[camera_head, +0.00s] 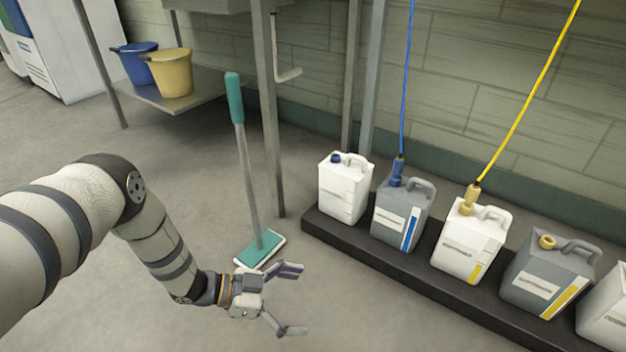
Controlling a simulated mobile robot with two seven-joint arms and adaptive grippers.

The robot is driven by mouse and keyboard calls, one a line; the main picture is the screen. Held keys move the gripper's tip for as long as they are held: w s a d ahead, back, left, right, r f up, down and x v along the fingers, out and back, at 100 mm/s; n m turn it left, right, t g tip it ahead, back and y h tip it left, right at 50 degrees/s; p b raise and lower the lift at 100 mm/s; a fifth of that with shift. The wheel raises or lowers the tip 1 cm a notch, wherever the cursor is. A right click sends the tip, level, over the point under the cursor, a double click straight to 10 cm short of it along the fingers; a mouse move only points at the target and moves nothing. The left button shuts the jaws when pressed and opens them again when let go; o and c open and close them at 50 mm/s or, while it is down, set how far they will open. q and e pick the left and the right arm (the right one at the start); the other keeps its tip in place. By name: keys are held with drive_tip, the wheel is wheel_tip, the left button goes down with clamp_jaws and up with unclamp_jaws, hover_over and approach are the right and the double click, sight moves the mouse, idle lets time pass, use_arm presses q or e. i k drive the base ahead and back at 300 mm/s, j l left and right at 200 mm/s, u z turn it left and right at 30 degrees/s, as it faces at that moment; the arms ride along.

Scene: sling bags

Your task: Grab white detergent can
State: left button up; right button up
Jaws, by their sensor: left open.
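A white detergent can (344,188) with a dark blue cap stands upright at the left end of the black plinth. A second white can (466,243) with a yellow stripe and a yellow hose fitting stands further right. A third white can (604,312) is cut off by the right edge. My left gripper (297,301) is open and empty, with its fingers spread, over the floor in front of the plinth. It is apart from all the cans, lower and left of the blue-capped one. My right gripper is not in view.
Grey cans (402,218) (545,277) stand between the white ones on the black plinth (335,237). A mop (260,249) stands behind my left gripper. Blue (138,65) and yellow buckets (171,74) sit on a low shelf. Blue and yellow hoses hang above.

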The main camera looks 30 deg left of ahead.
sight(346, 180)
drive_tip(key=i+j, duration=0.1)
drive_tip(key=j, duration=0.25)
drive_tip(key=i+j, duration=0.1)
drive_tip(key=j, duration=0.3)
drive_tip(key=i+j, duration=0.15)
drive_tip(key=j, duration=0.2)
drive_tip(key=i+j, duration=0.1)
drive_tip(key=j, duration=0.3)
drive_tip(key=i+j+z, duration=0.25)
drive_tip(key=j, duration=0.4)
drive_tip(key=i+j+z, duration=0.1)
drive_tip(key=i+j, duration=0.15)
drive_tip(key=j, duration=0.15)
drive_tip(key=i+j+z, duration=0.15)
drive_tip(key=j, duration=0.2)
drive_tip(key=i+j+z, duration=0.15)
drive_tip(key=j+z, duration=0.15)
drive_tip(key=z, duration=0.15)
drive_tip(key=i+j+z, duration=0.1)
drive_tip(key=j+z, duration=0.35)
drive_tip(key=l, duration=0.1)
